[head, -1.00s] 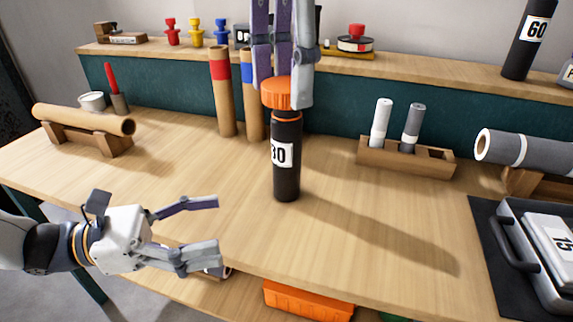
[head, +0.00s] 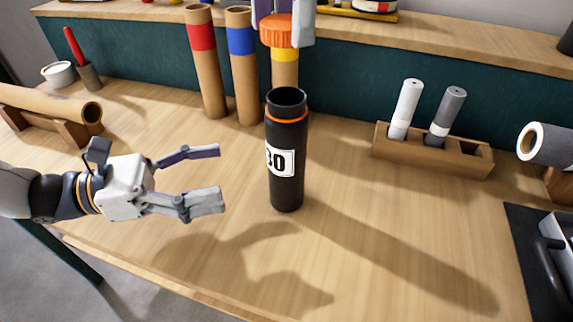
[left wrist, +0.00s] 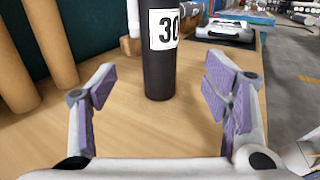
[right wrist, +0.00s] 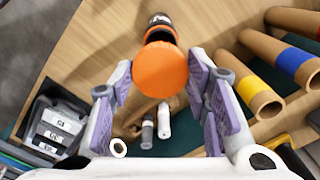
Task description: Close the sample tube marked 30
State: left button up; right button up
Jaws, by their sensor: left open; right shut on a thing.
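The sample tube marked 30 (head: 287,185) is black with an orange ring near its open top and stands upright on the table. It also shows between my left fingers in the left wrist view (left wrist: 159,70), further off. My right gripper (head: 283,22) is shut on the orange cap (head: 285,32) and holds it above and behind the tube's mouth in the head view. The cap (right wrist: 161,70) also shows in the right wrist view, partly covering the tube. My left gripper (head: 212,176) is open and empty, to the left of the tube, not touching it.
Brown cardboard tubes with red (head: 202,40) and blue (head: 242,42) bands stand behind the tube. A wooden holder (head: 432,158) with a white and a grey roll is at the right. A brown roll rests on a stand at the left. The table's front is clear.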

pick_arm(q)
jog(key=shift+w+d, duration=0.15)
jog(key=shift+d, duration=0.3)
pick_arm(e)
jog(key=shift+w, duration=0.1)
pick_arm(q)
jog(key=x, duration=1.1)
grip_shut()
pick_arm(e)
send_over(286, 117)
jog(key=w, duration=0.2)
jog(key=shift+w+f, duration=0.15)
jog(key=shift+f, duration=2.45)
